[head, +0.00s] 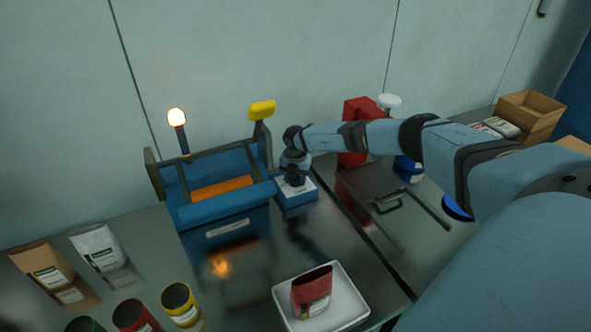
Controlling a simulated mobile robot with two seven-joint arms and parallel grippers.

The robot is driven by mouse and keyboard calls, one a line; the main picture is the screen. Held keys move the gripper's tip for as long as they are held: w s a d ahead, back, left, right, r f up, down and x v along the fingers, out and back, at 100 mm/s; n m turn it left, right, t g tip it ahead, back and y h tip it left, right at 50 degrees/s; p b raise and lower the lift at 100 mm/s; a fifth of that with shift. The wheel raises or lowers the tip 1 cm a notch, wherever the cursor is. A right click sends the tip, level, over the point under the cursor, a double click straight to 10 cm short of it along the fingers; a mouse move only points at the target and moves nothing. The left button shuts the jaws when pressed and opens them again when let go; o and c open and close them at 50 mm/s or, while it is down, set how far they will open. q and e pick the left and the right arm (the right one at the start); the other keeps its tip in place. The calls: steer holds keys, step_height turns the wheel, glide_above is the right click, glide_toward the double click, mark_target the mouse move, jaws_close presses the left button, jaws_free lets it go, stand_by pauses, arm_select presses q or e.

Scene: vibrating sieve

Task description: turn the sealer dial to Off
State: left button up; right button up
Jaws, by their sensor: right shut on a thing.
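The sealer (228,207) looks like the blue frame with an orange strip (222,188) inside, at the back of the dark table. A small blue box with a white top (294,196) stands against its right side. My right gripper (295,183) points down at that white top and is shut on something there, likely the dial. The gripper hides the dial, so its setting cannot be read. My left gripper is not in view.
A lit lamp (177,118) and a yellow block on a post (262,110) rise behind the sealer. A white tray (282,296) with a red pouch (312,291) lies in front. Several cans and bags stand left; a red container (352,158) and a cardboard box (530,117) stand right.

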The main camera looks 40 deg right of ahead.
steer(key=n+b, duration=0.1)
steer(key=n, duration=0.3)
steer(key=shift+n+b, duration=0.45)
steer(key=shift+n, duration=1.45)
steer(key=o, duration=0.9)
step_height(320, 180, up, 14)
steer(key=shift+f+b, duration=0.1)
steer(key=shift+b, duration=0.5)
